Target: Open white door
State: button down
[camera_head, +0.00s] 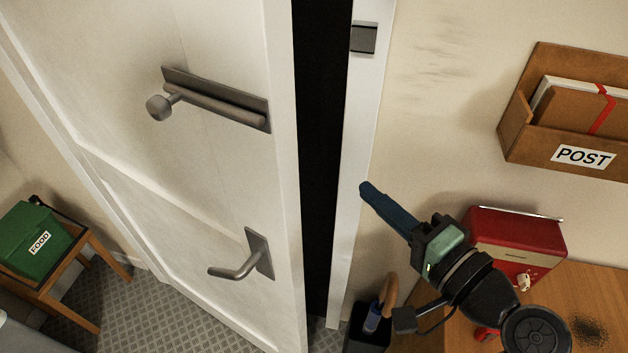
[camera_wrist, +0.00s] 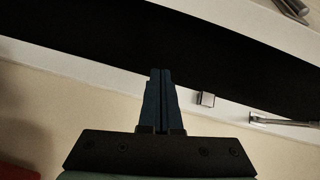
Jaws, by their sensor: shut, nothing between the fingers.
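The white door (camera_head: 190,170) stands ajar in the head view, with a dark gap (camera_head: 318,160) between its right edge and the white frame (camera_head: 350,170). A lever handle (camera_head: 245,258) sits low on the door, and a bolt with a round knob (camera_head: 205,98) sits higher up. My gripper (camera_head: 367,190) is shut and empty, to the right of the gap, in front of the frame as seen from the head. In the wrist view the closed blue fingers (camera_wrist: 160,78) point at the dark gap. I cannot tell whether they touch anything.
A bolt keeper (camera_head: 364,38) is on the frame. At right are a post rack (camera_head: 560,115), a red radio (camera_head: 515,245) and a wooden table (camera_head: 590,290). A dark stand (camera_head: 366,330) is below my gripper. A green food box (camera_head: 35,240) stands on a stool at left.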

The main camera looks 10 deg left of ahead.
jog(key=a+f+y+p, duration=0.1)
jog(key=a+y+p, duration=0.1)
jog(key=a+p, duration=0.3)
jog(key=a, duration=0.3)
jog(key=shift+a+f+m+g, duration=0.15)
jog(key=shift+a+m+g, duration=0.2)
jog(key=shift+m+g, duration=0.05)
jog(key=shift+s, duration=0.2)
